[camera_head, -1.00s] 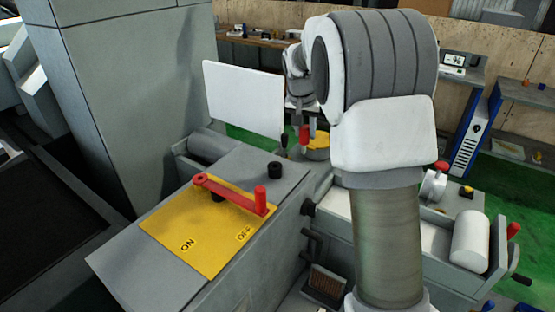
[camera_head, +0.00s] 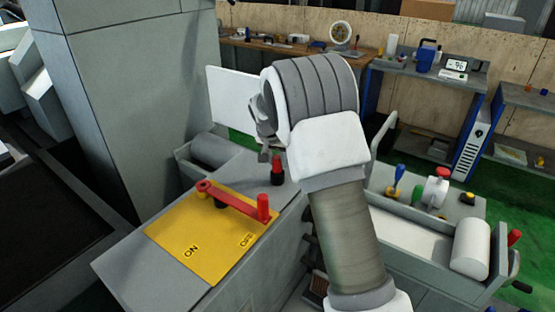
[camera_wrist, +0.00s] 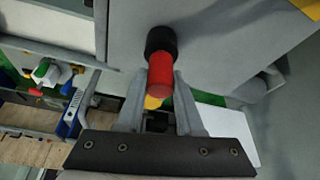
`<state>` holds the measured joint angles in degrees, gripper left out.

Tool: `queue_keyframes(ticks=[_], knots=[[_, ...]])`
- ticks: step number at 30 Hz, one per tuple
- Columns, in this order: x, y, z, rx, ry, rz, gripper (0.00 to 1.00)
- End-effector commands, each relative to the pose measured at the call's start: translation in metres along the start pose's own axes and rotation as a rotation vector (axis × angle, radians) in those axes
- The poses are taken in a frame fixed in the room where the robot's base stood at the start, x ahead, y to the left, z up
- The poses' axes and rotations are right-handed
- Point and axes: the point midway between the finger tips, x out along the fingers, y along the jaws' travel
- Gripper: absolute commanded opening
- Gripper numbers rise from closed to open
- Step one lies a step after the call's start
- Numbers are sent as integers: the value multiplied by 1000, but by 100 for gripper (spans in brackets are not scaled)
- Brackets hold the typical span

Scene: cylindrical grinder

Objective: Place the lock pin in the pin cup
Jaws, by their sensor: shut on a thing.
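The lock pin (camera_head: 276,162) is a red cylinder. It stands about upright at the black pin cup (camera_head: 277,179), on the grey machine top. In the wrist view, the red pin (camera_wrist: 160,76) lies between the fingers of my gripper (camera_wrist: 159,82), which is shut on it. The black cup (camera_wrist: 160,41) shows just past the pin's far end. The pin's lower end meets the cup's mouth in both views; how deep it sits is hidden. In the head view my gripper (camera_head: 265,153) is partly hidden behind my arm.
A yellow ON/OFF plate (camera_head: 185,255) with a red lever (camera_head: 235,203) lies left of and in front of the cup. A white panel (camera_head: 232,98) stands behind. A grey column (camera_head: 120,100) rises at the left. A white cylinder (camera_head: 470,248) lies at the right.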

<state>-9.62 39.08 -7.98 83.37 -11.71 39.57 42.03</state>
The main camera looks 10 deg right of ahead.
Motion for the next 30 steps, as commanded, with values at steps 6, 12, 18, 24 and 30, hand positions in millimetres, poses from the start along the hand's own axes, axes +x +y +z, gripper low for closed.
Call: queue_keyframes(ticks=[6,12,18,24,30], knots=[[4,0,1,0,1,0,0],[3,0,1,0,0,1,66],[3,0,1,0,0,1,66],[-5,0,-1,0,1,-1,66],[-43,0,-1,0,4,-3,66]])
